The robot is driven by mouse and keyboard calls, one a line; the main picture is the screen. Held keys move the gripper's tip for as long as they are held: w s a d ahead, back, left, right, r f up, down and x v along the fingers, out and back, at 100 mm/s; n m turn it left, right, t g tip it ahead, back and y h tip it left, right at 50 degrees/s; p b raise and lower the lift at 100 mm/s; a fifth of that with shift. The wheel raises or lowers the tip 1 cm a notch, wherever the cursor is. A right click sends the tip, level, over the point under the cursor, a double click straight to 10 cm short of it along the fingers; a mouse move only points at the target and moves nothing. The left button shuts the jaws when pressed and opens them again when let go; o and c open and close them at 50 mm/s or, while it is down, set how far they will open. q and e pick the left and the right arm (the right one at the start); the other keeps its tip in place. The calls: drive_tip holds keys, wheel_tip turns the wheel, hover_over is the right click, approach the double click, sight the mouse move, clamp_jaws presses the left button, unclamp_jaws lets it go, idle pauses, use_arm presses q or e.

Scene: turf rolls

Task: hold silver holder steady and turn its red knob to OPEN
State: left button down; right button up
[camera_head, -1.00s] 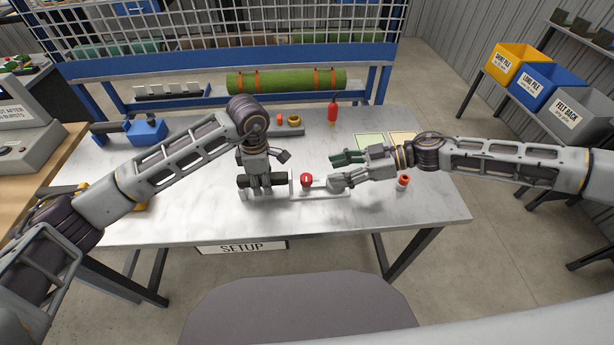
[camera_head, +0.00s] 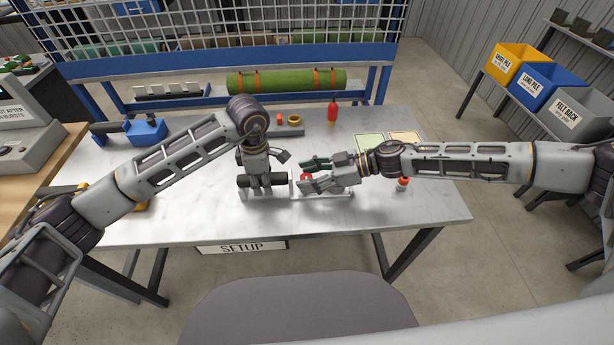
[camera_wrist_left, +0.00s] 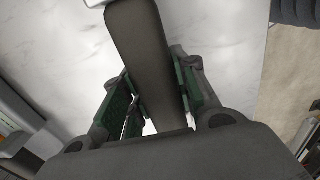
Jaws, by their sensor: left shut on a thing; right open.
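The silver holder (camera_head: 342,194) lies on the table near its front middle, with a dark grip bar (camera_head: 245,181) at its left part. My left gripper (camera_head: 261,186) is shut on the dark bar; in the left wrist view the bar (camera_wrist_left: 145,50) runs between the green-padded fingers (camera_wrist_left: 157,90). The red knob (camera_head: 306,177) stands on the holder to the right of the bar. My right gripper (camera_head: 309,174) is open, with its fingers on the far and near sides of the knob. The near finger partly hides the knob; I cannot tell whether they touch.
A small red-topped item (camera_head: 402,184) stands by my right arm. A blue tool (camera_head: 146,131) is at the left. The table's front right is clear.

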drive_tip(key=shift+a+f, duration=0.15)
drive_tip(key=shift+a, duration=0.1)
drive_tip(key=c, duration=1)
